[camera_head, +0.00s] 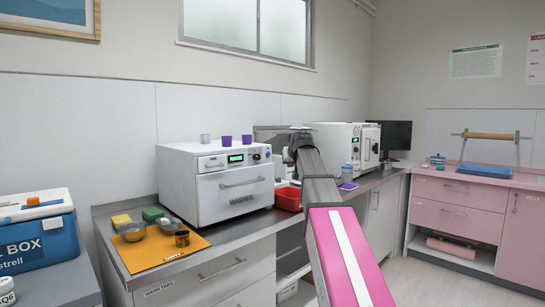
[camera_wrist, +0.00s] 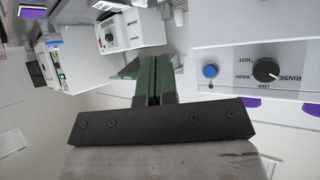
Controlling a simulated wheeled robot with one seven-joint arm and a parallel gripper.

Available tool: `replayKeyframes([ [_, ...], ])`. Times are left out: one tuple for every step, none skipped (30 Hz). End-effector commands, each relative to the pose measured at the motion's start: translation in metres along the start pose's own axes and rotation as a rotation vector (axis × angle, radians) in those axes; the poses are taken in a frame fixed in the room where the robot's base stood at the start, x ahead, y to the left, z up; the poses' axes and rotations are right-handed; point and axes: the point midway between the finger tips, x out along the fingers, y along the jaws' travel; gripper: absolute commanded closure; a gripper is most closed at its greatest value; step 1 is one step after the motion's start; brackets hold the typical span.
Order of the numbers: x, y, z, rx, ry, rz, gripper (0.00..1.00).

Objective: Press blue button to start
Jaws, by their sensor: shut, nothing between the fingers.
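The white washer (camera_head: 228,199) stands on the counter, with a lit green display on its front panel. In the wrist view the blue button (camera_wrist: 210,71) sits on the white panel beside a black knob (camera_wrist: 265,70) marked WASH, OFF and RINSE. My gripper (camera_wrist: 155,57) shows its dark green fingers shut together and empty. The fingers lie to the left of the blue button in that view and do not cover it. In the head view my arm reaches to the washer's right end, and the fingertips are hard to make out there.
Small cups (camera_head: 226,141) stand on the washer. An orange mat (camera_head: 150,259) with bowls and sponges lies to its left. A red bin (camera_head: 288,198) sits to its right, close to my arm. A second white machine (camera_head: 345,143) stands farther back.

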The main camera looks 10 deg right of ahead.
Motion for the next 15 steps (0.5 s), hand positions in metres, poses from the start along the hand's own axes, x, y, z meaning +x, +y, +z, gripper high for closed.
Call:
replayKeyframes([
  [-0.0055, -0.005, -0.0063, 0.0, 0.001, 0.001, 1.0],
  [-0.0078, -0.0069, -0.0084, 0.001, 0.0, 0.001, 1.0],
  [-0.0099, -0.009, -0.0106, 0.001, 0.0, 0.002, 1.0],
  [-0.0112, -0.0103, -0.0117, 0.001, 0.0, 0.002, 1.0],
  [-0.0122, -0.0113, -0.0126, 0.001, 0.0, 0.002, 1.0],
  [-0.013, -0.0122, -0.0134, 0.001, 0.0, 0.003, 1.0],
  [-0.0134, -0.0125, -0.0137, 0.001, 0.0, 0.003, 1.0],
  [-0.0136, -0.0127, -0.0138, 0.001, -0.001, 0.003, 1.0],
  [-0.0137, -0.0128, -0.0138, 0.001, -0.001, 0.003, 1.0],
  [-0.0137, -0.0127, -0.0137, 0.002, -0.001, 0.003, 1.0],
  [-0.0136, -0.0126, -0.0137, 0.002, -0.001, 0.003, 1.0],
  [-0.0135, -0.0125, -0.0136, 0.002, -0.001, 0.003, 1.0],
  [-0.0135, -0.0125, -0.0136, 0.002, -0.001, 0.003, 1.0],
  [-0.0135, -0.0125, -0.0136, 0.002, -0.001, 0.003, 1.0],
  [-0.0135, -0.0124, -0.0136, 0.002, -0.001, 0.003, 1.0],
])
